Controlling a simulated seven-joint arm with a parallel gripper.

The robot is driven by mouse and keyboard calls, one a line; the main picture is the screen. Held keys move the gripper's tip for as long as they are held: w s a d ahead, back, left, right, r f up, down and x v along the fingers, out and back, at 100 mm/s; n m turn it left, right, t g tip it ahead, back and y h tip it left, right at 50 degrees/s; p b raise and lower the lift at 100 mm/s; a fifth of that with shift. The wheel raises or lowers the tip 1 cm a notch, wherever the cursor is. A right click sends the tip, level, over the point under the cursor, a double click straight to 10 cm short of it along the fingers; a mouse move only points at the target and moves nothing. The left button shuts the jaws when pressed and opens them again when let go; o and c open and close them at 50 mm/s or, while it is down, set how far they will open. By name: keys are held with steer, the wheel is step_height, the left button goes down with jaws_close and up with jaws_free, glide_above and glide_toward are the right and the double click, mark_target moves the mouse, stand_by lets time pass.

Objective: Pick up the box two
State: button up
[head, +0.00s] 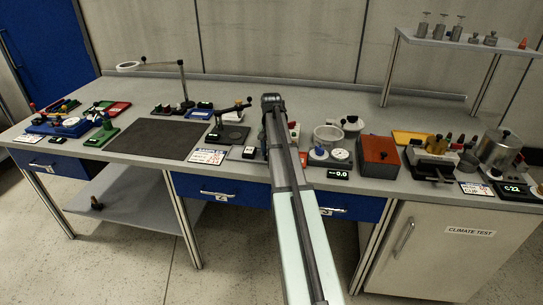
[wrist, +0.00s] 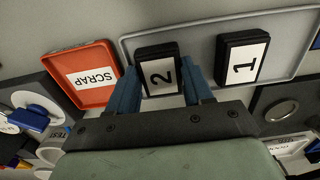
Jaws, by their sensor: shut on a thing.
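Box two (wrist: 160,72), a black box with a white label marked 2, shows in the wrist view. The blue fingers of my gripper (wrist: 161,84) stand on either side of it and are shut on it. It is over the grey tray (wrist: 211,96); I cannot tell whether it touches the tray. Box one (wrist: 242,58), black with a label marked 1, lies in the same tray to the right, apart from my gripper. In the head view my arm reaches over the bench and hides the fingers and box two.
An orange scrap tray (wrist: 84,76) lies close on the left of box two in the wrist view. In the head view, an orange box (head: 378,156) and a display (head: 339,174) stand right of my arm. The dark mat (head: 156,138) at left is clear.

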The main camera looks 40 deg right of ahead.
steer(key=shift+c, duration=0.3)
steer(key=shift+r, duration=6.45)
steer(key=s+d+f+m, duration=0.1)
steer(key=s+d, duration=0.3)
steer(key=d, duration=0.6)
steer(key=s+d+f+m, duration=0.2)
steer(key=s+d, duration=0.1)
steer(key=d, duration=0.6)
steer(key=w+d+n, duration=0.2)
steer(key=d+n, duration=0.1)
steer(key=d, duration=0.4)
steer(key=shift+w+d+f, duration=0.2)
steer(key=shift+d+f, duration=0.1)
steer(key=shift+f, duration=0.1)
steer(key=shift+f, duration=1.65)
